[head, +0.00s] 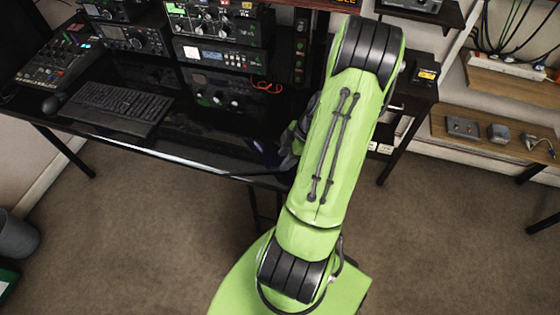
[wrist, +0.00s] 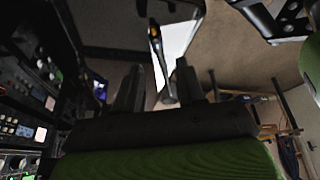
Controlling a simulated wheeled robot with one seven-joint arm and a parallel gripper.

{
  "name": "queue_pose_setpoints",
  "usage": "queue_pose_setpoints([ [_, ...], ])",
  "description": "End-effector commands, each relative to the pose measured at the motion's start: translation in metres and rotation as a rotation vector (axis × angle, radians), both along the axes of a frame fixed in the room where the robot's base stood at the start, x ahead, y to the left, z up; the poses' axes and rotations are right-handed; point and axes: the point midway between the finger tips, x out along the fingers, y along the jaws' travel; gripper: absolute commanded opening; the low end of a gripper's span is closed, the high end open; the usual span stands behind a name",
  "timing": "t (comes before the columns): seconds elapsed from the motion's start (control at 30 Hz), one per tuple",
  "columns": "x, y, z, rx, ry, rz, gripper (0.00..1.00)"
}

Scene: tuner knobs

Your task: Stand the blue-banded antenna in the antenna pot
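My gripper (wrist: 160,66) shows in the wrist view with its two dark fingers apart. A thin dark stick with an orange mark (wrist: 156,42) shows in the gap between them; I cannot tell whether it lies between the fingers or beyond them, and no blue band shows on it. In the head view my arm hides most of the gripper, which is at the desk's front edge. A dark bluish patch (head: 268,152) lies on the desk just left of it, too unclear to name. I cannot make out the blue-banded antenna or the antenna pot in either view.
The glossy black desk (head: 195,138) holds a keyboard (head: 118,106), a mixer (head: 60,57) and stacked radio units (head: 220,55). A dark stand (head: 408,100) is right of my arm. A wooden shelf (head: 490,132) with small metal items is farther right. Carpet in front is clear.

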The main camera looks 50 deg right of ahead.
Motion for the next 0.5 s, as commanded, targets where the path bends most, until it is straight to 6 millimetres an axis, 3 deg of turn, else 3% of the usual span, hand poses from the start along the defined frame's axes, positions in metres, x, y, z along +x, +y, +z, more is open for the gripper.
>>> queue_pose_setpoints([
  [0.03,-0.004,-0.005,0.018,-0.007,-0.002,-0.002,0.39],
  [0.2,-0.017,-0.015,0.052,-0.005,-0.002,-0.001,0.39],
  [0.5,-0.022,-0.018,0.065,-0.001,-0.002,0.001,0.39],
])
